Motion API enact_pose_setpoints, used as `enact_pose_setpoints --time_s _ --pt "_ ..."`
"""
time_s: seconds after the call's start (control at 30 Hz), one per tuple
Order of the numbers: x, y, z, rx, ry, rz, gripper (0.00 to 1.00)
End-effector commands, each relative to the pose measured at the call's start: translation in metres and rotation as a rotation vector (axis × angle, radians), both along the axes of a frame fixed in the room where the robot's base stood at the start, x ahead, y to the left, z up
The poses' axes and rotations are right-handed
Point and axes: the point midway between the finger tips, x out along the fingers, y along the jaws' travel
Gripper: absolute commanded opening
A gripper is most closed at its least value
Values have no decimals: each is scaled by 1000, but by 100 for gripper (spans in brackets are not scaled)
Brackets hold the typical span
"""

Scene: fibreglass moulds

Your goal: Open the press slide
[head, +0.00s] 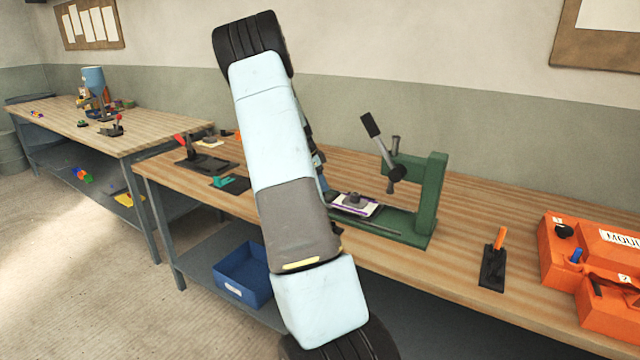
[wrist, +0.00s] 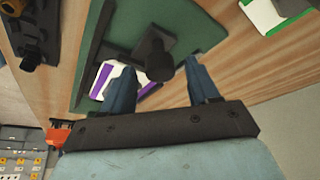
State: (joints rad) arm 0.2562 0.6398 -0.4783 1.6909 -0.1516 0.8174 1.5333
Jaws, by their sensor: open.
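The green press (head: 432,195) stands on the bench in the head view, with a black-handled lever (head: 371,125) tilted up to the left. Its low slide area holds a white plate with purple edges (head: 373,210) and a dark piece on top. In the wrist view the green base (wrist: 178,22) lies beyond my fingers, with the purple-edged plate (wrist: 104,76) partly behind the left finger. My gripper (wrist: 160,78) is open, its blue fingers either side of a dark round knob (wrist: 159,66). Contact cannot be told. In the head view my arm mostly hides the gripper.
An orange mould case (head: 560,255) and an orange-handled toggle clamp (head: 493,265) stand to the right of the press. A black fixture (head: 205,163) and a teal piece (head: 232,184) lie left of my arm. A blue bin (head: 245,272) sits on the lower shelf.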

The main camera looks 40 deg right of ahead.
Motion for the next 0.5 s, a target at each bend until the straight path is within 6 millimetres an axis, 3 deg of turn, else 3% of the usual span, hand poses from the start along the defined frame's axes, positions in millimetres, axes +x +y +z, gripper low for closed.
enact_pose_setpoints --time_s 0.5 --pt "17 31 85 -2 -3 2 60"
